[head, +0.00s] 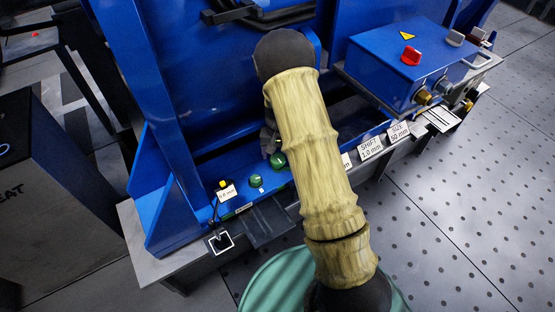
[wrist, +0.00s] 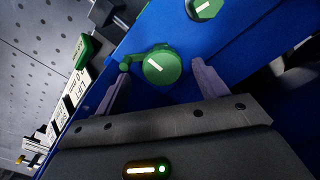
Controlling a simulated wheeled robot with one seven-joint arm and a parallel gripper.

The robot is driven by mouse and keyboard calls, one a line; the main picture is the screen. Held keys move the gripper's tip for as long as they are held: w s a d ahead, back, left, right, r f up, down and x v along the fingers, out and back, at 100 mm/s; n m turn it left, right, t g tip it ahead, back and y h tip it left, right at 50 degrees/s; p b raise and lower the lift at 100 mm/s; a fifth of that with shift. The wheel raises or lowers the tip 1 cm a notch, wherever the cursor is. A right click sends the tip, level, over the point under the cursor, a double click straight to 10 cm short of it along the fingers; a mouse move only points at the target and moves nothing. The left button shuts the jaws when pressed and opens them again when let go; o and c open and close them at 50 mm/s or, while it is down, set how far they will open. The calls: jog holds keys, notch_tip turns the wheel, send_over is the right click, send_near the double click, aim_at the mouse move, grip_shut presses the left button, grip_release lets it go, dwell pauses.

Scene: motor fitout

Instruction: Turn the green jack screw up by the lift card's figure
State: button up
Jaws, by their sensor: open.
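In the wrist view a round green screw head (wrist: 161,66) with a white slanted mark and a small side handle sits on blue metal. My gripper (wrist: 161,80) is open, with one finger on each side of this head; I cannot tell whether they touch it. A second green head (wrist: 205,8) is at the top edge. In the head view green heads (head: 278,160) show beside my gripper, which my arm mostly hides. A card lettered LIFT (wrist: 72,98) stands at the left of the wrist view; its figure is not readable.
Cards read SHIFT 1.0 mm (head: 370,147) and SIZE 50 mm (head: 398,131). A blue box (head: 385,70) with a red knob (head: 411,55) stands at the right. A gauge with a yellow top (head: 223,184) stands left of the screws. Perforated floor (head: 460,230) is clear at right.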

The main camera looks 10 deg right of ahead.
notch_tip(320, 180, down, 2)
jog(key=shift+a+f, duration=0.15)
jog(key=shift+f, duration=0.1)
jog(key=shift+c, duration=0.2)
jog(key=c, duration=0.9)
jog(key=shift+c, duration=0.2)
jog(key=shift+r+m, duration=0.15)
jog(key=shift+m, duration=0.15)
